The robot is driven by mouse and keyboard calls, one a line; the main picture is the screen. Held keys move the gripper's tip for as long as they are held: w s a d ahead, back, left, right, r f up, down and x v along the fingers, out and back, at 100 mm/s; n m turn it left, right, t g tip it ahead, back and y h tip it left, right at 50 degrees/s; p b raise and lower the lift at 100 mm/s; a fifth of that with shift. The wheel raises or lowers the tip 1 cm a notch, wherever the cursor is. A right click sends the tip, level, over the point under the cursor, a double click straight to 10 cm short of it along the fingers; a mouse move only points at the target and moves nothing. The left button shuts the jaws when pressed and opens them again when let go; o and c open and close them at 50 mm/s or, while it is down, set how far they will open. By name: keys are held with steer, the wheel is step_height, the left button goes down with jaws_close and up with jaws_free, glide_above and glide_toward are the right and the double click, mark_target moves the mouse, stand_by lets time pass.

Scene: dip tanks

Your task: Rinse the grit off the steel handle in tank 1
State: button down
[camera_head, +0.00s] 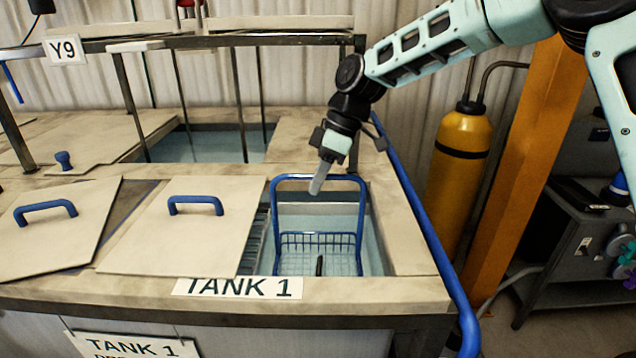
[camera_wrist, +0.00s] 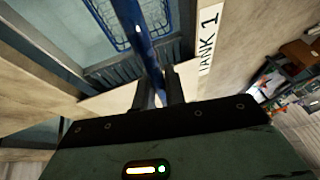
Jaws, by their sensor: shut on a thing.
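Tank 1 (camera_head: 378,240) is open at its right part and holds pale blue water. A blue wire basket (camera_head: 318,240) with a tall hoop handle (camera_head: 318,177) stands upright inside the opening. My gripper (camera_head: 317,186) is shut on the top bar of that handle. In the wrist view the blue bar (camera_wrist: 143,45) runs between the fingertips (camera_wrist: 160,95). A small dark elongated thing (camera_head: 319,265) is in the basket, perhaps the steel handle; its grit cannot be made out. I cannot tell how deep the basket sits in the water.
Two lids with blue grips, a left one (camera_head: 60,228) and a right one (camera_head: 190,225), lie left of the opening. A blue rail (camera_head: 425,225) runs along the right edge. Behind are another open tank (camera_head: 210,145) and a metal frame (camera_head: 126,95). A yellow cylinder (camera_head: 460,150) stands right.

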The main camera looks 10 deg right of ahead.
step_height(320, 180, up, 15)
steer(key=p, duration=1)
steer(key=shift+r+p, duration=0.2)
steer(key=shift+p, duration=0.15)
steer(key=shift+f, duration=0.1)
